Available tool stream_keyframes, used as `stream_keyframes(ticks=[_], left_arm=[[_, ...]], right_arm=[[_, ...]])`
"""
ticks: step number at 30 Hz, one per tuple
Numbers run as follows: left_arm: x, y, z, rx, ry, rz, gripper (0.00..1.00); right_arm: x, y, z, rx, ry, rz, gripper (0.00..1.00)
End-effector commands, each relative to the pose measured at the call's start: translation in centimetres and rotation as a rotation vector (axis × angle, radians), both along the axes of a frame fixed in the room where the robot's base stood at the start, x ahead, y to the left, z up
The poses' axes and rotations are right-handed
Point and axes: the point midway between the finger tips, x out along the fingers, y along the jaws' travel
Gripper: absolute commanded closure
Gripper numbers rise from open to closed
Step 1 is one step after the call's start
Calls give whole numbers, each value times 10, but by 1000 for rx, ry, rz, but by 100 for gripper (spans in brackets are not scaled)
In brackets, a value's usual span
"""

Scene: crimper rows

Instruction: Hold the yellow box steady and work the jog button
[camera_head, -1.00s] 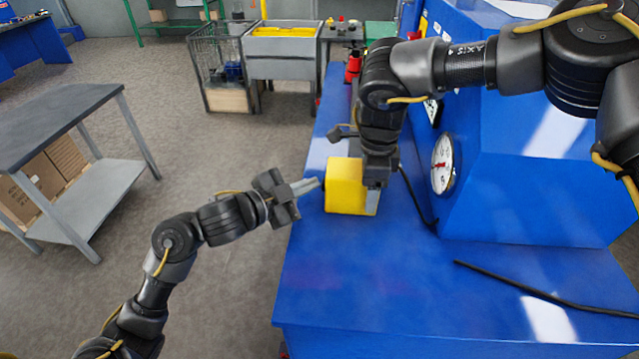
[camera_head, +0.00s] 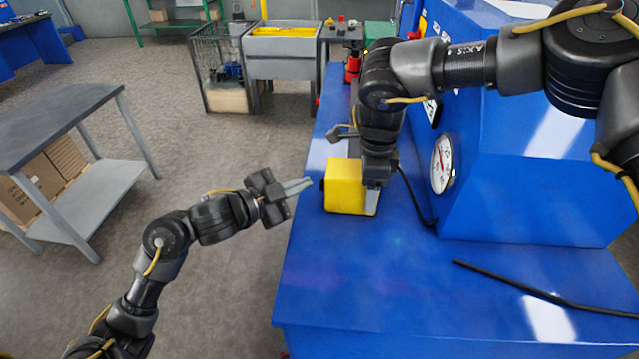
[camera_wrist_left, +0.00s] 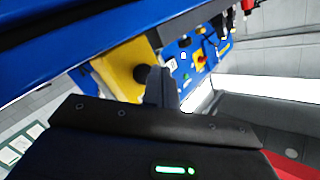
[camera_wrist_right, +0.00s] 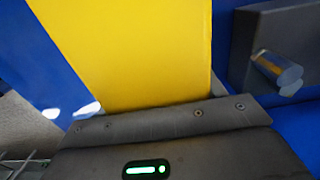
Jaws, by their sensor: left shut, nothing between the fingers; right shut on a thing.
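The yellow box (camera_head: 345,187) sits at the left edge of the blue bench top. My right gripper (camera_head: 374,187) comes down on its right side and is shut on it; the fingertips are largely hidden. In the right wrist view the yellow box (camera_wrist_right: 150,50) fills much of the upper picture. My left gripper (camera_head: 309,183) is shut and empty, its fingertips pointing at the box's left side with a small gap. In the left wrist view the round black jog button (camera_wrist_left: 142,73) shows on the yellow face, close beside the shut fingers (camera_wrist_left: 160,86).
The blue bench top (camera_head: 400,280) is clear in front of the box. A blue machine housing with a round gauge (camera_head: 443,164) stands to the right. A black cable (camera_head: 540,293) lies on the bench.

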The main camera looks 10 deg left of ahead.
Motion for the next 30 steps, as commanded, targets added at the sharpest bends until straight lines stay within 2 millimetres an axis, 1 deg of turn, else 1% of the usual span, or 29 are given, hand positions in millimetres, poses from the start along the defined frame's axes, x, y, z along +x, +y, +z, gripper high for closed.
stream_keyframes(ticks=[8,11,22,27,30], left_arm=[[0,1,0,-1,1,0,100],[0,4,0,0,0,1,100],[0,40,0,1,1,2,100],[0,49,0,1,1,1,100],[0,51,0,1,1,1,100]], right_arm=[[0,0,0,1,1,0,59],[0,0,0,0,1,0,59],[0,0,0,0,0,-1,59],[0,0,0,0,0,-1,59],[0,0,0,-1,0,-1,59]])
